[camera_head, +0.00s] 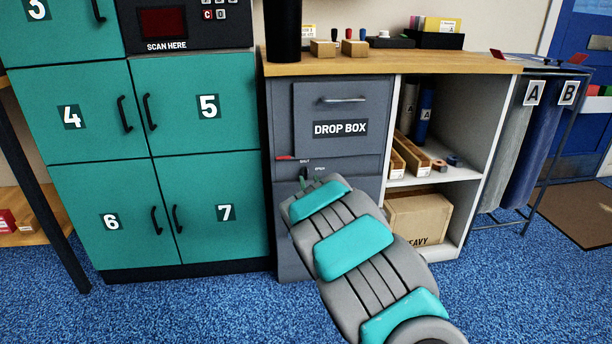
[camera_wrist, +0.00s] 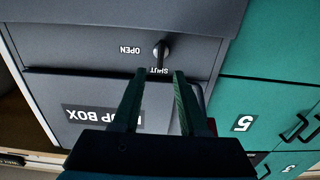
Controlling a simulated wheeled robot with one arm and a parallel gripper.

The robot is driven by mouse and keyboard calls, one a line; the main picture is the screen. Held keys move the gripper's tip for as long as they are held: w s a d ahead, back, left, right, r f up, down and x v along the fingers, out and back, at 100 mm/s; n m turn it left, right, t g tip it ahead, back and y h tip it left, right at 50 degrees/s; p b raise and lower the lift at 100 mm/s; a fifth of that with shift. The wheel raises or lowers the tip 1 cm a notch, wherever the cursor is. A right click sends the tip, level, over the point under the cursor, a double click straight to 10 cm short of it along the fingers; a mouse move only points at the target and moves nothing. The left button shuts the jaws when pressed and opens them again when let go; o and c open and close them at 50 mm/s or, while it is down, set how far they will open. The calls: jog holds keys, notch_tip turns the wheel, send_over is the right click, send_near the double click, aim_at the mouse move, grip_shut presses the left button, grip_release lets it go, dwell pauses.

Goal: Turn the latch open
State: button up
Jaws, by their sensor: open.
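The latch (camera_wrist: 161,50) is a small dark turn handle on the grey drop box cabinet. In the wrist view, which is upside down, its handle points towards the SHUT label, and the OPEN label lies to its left. My gripper (camera_wrist: 159,73) is open in front of the latch, with one finger on each side of the SHUT label. The latch shows just beyond the fingertips, with nothing between the jaws; I cannot tell whether they touch the cabinet. In the head view my arm and gripper (camera_head: 303,182) hide much of the panel below the labels.
The drop box door (camera_head: 342,118) with its bar handle is above the latch panel. A small red piece (camera_head: 286,158) sticks out left of the labels. Teal lockers (camera_head: 210,157) stand left, an open shelf unit (camera_head: 487,150) right. Blue carpet in front is clear.

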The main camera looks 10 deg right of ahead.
aim_at(306, 172)
jog(key=shift+w, duration=2.35)
grip_shut()
